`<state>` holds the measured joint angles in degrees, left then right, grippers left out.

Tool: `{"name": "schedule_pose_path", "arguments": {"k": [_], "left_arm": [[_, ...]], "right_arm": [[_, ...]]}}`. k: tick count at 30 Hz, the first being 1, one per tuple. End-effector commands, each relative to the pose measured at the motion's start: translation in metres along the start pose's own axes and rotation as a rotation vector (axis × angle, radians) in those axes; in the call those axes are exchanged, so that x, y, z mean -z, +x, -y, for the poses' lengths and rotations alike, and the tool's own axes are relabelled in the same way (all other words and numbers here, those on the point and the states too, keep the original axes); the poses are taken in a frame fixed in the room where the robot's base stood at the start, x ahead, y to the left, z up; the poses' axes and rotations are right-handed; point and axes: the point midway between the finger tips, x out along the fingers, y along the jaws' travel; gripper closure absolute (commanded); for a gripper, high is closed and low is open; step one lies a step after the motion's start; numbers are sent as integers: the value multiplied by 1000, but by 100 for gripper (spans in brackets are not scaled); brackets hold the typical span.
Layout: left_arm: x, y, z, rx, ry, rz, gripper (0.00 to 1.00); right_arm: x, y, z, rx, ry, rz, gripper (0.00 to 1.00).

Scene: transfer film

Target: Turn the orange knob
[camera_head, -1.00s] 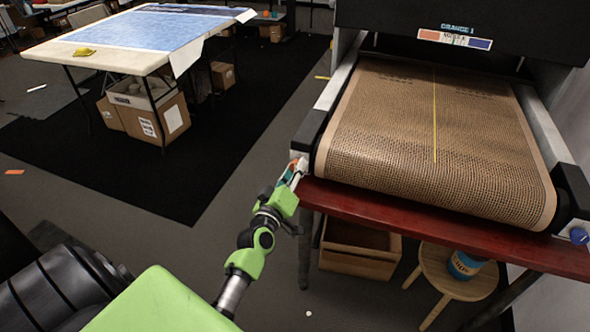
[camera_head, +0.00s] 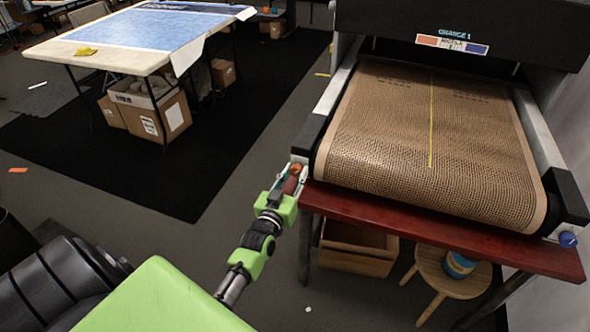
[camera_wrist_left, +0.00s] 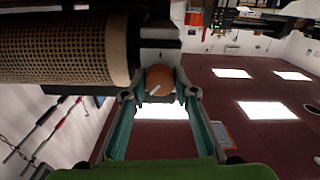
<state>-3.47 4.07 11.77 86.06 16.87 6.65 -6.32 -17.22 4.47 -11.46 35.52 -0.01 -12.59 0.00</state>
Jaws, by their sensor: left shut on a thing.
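The orange knob (camera_head: 296,169) is on the front left corner of the conveyor dryer, at the end of its side rail. In the left wrist view the orange knob (camera_wrist_left: 160,81) is round with a pale marker line slanting across it. My left gripper (camera_head: 292,178) reaches up to it from the front. In the left wrist view my left gripper (camera_wrist_left: 160,92) has its two fingertips on either side of the knob, shut on it. My right gripper is not in view.
The brown mesh conveyor belt (camera_head: 425,140) runs behind a red front beam (camera_head: 440,232). A blue knob (camera_head: 567,239) is at the right corner. A wooden crate (camera_head: 357,262) and a stool (camera_head: 440,275) with a blue can (camera_head: 458,265) stand below. A white-topped table (camera_head: 110,42) is at the back left.

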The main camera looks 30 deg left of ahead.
Motion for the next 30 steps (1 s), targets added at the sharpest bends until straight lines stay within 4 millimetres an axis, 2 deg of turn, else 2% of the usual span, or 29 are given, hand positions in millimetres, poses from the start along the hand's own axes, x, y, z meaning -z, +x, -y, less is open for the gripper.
{"name": "schedule_pose_path", "arguments": {"k": [6,18,30], "left_arm": [[2,0,0,1,204,1,95],[0,0,0,1,572,2,95],[-1,0,0,0,818,2,95]], "right_arm": [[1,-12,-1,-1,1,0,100],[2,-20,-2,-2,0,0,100],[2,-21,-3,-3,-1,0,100]]}}
